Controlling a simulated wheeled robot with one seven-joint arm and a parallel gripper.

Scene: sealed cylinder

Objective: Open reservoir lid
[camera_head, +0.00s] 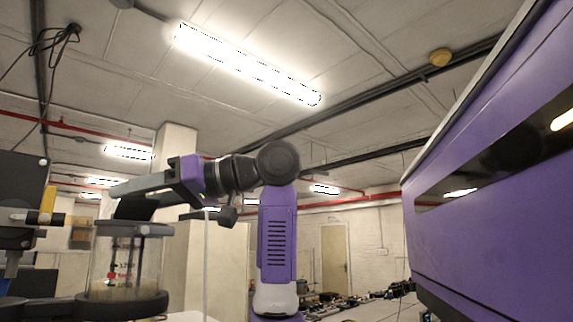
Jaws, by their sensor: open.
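The reservoir (130,262) is a clear cylinder with red and dark markings, standing at the lower left on a dark round base. A dark flat piece (143,208), which looks like its lid, sits at the top and slants up to the right. Whether it is hinged there is hidden. My gripper (150,197) comes in from the right, just above the reservoir. It is open, with one grey finger reaching left over the dark piece and another part lower right. I cannot tell whether a finger touches the dark piece.
Dark equipment with a yellow-and-black fitting (42,212) stands close on the left of the reservoir. A large purple cabinet (490,190) with a dark window fills the right side. A cluttered bench (350,300) lies behind.

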